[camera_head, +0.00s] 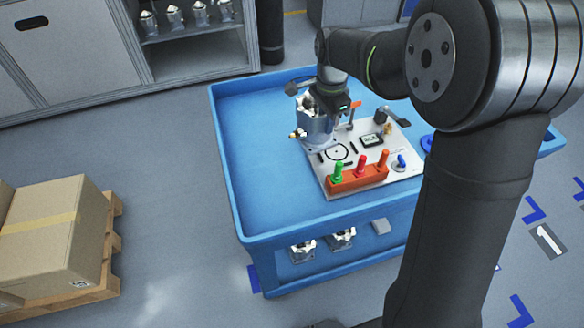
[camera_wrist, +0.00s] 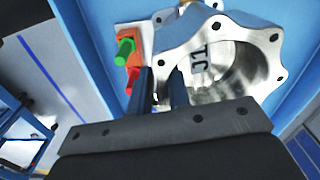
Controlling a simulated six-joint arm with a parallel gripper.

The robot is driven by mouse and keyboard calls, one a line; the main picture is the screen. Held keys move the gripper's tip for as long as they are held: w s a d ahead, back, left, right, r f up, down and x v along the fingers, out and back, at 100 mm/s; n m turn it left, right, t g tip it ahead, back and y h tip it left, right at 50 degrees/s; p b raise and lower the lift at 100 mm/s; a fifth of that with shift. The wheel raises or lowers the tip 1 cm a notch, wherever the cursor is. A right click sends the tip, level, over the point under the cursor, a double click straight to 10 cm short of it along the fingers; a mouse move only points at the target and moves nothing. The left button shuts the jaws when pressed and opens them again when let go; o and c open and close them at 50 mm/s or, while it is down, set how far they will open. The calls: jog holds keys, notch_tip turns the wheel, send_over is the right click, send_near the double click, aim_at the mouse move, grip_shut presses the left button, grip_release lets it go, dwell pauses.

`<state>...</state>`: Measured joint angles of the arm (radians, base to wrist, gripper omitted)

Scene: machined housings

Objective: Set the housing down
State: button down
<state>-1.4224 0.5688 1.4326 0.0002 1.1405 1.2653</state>
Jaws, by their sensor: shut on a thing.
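The housing (camera_head: 318,130) is a grey metal part with a scalloped flange and a brass-coloured fitting on its left side. My gripper (camera_head: 330,104) is shut on it above the blue cart top, near the left edge of the white work plate. In the wrist view, the housing (camera_wrist: 232,50) shows its open bore with a dark mark inside. The gripper's two dark fingers (camera_wrist: 162,92) are at the bore's wall, one on each side of it. I cannot tell whether the housing touches the surface below.
The white work plate (camera_head: 400,172) has a black circle outline and a small display. An orange block (camera_head: 358,178) with green, red and orange handles stands at its front. The blue cart top (camera_head: 265,185) is clear at left. Boxes (camera_head: 50,235) stand on a pallet far left.

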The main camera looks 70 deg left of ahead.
jog(key=s+d+n, duration=0.3)
jog(key=s, duration=0.7)
notch_tip(320, 180, down, 11)
jog(key=shift+s+r, duration=0.15)
jog(key=shift+r, duration=0.05)
jog(key=shift+f, duration=0.1)
jog(key=c, duration=1.3)
grip_release()
jog(key=shift+d, duration=0.1)
jog(key=shift+c, duration=0.2)
notch_tip(320, 180, up, 12)
